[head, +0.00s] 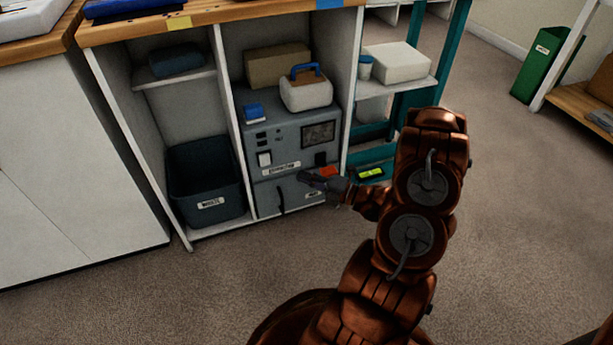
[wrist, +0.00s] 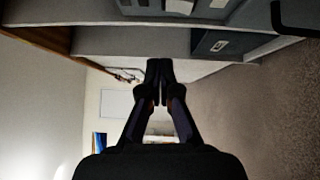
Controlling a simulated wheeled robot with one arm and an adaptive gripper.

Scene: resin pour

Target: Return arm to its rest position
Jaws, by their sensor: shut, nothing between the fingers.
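My copper-coloured arm reaches forward from the bottom of the head view. My gripper (head: 308,179) is in front of the grey cabinet (head: 285,137) in the shelf unit, near the seam between its upper part and its lower drawer. In the wrist view my gripper (wrist: 160,67) has its two dark fingers together with nothing between them. Whether the fingertips touch the cabinet I cannot tell. Part of the drawer front is hidden behind my gripper and wrist.
A dark waste bin (head: 206,183) stands in the left bay. A white-and-blue container (head: 305,88) and a small blue item (head: 253,111) sit on the cabinet. A teal rack (head: 436,75) stands right of the unit. The carpet (head: 520,210) at right is clear.

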